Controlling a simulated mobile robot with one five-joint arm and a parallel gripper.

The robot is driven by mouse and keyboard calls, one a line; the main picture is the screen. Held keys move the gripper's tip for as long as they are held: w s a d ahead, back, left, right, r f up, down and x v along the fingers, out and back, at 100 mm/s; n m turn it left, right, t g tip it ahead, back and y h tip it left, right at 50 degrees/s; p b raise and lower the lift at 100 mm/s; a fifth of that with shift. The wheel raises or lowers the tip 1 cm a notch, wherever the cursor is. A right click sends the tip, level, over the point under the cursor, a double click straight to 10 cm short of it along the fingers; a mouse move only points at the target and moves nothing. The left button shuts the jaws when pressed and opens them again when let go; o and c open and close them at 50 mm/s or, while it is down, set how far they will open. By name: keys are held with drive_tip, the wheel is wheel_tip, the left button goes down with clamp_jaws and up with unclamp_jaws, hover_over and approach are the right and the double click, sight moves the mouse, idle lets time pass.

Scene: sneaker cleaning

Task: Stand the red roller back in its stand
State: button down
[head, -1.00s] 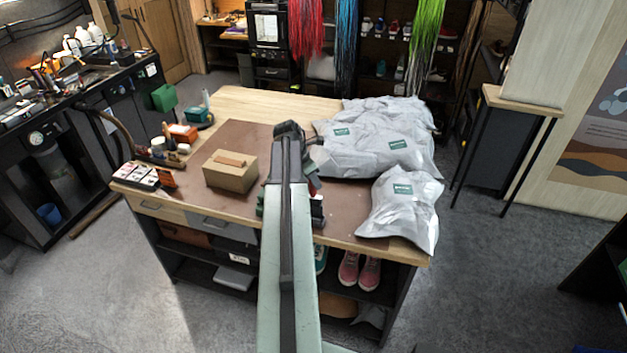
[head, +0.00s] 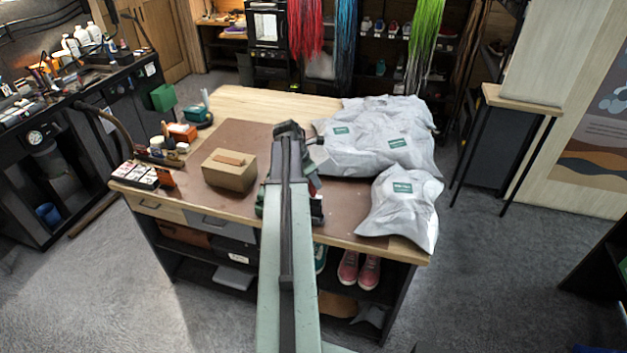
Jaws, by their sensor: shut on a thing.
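My arm reaches over the brown work mat (head: 235,142) on the table. The dark end of my arm, with my gripper (head: 318,141) partly showing at its right side, is above the mat beside the grey bags. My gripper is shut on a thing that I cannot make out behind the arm. A small dark red patch (head: 314,183) shows just right of the arm; I cannot tell whether it is the red roller. Dark green parts (head: 317,208) show low beside the arm, mostly hidden by it. I cannot make out the roller's stand for certain.
A cardboard box (head: 229,170) stands left of my arm. Grey bags (head: 375,135) fill the table's right side, with one (head: 402,205) at the front right corner. Small bottles, an orange box (head: 182,132) and a card rack (head: 140,175) line the left edge. The mat's back left is clear.

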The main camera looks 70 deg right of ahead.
sight(314, 195)
drive_tip(key=shift+f, duration=0.1)
drive_tip(key=shift+f+b, duration=2.2)
drive_tip(key=shift+b, duration=0.05)
drive_tip(key=shift+f+b, duration=1.35)
drive_tip(key=shift+b, duration=0.05)
drive_tip(key=shift+f+b, duration=0.5)
drive_tip(key=shift+d, duration=0.3)
